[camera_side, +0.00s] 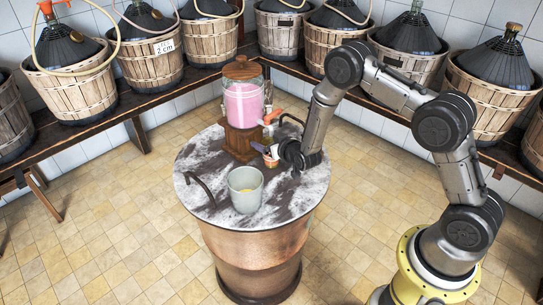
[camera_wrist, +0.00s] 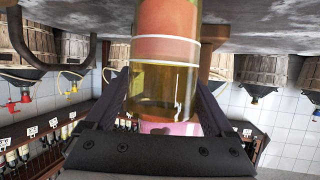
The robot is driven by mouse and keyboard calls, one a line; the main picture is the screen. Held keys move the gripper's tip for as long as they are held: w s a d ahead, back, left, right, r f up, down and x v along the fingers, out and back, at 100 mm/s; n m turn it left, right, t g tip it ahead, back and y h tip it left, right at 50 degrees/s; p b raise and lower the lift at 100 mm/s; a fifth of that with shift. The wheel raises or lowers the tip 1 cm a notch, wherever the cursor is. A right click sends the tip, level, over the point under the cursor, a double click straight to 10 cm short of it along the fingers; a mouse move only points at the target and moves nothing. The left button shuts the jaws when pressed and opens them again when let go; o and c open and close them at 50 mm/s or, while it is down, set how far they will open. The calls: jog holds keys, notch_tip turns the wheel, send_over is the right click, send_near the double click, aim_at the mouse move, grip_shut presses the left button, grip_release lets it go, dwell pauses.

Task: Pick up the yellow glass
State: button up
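The yellow glass (camera_wrist: 163,90) stands large in the wrist view, yellowish and see-through, with an orange part and a pale band towards the top of the picture. In the side view a small orange-and-white piece of it (camera_side: 271,159) shows on the round marble-topped table (camera_side: 205,165), beside the wooden dispenser. My gripper (camera_wrist: 164,88) has one dark finger on each side of the glass, close to its walls. I cannot tell whether the fingers press on it. In the side view my gripper (camera_side: 266,153) is low over the tabletop and mostly hidden by my wrist.
A drink dispenser (camera_side: 243,104) with pink liquid stands behind my gripper. Dark curved handles (camera_side: 200,188) rise at the table's sides. Basket-covered demijohns (camera_side: 73,90) line the wall benches.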

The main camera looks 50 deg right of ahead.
grip_shut()
jog(key=shift+r, duration=0.25)
jog(key=shift+r, duration=0.6)
jog(key=s+a, duration=0.4)
jog(key=s, duration=1.1)
jog(key=s+a, duration=0.3)
jog(key=s, duration=1.2)
jog(key=shift+s+a, duration=0.35)
jog(key=shift+a, duration=0.05)
jog(key=shift+f, duration=0.1)
jog(key=shift+s+r, duration=0.15)
jog(key=shift+r, duration=0.15)
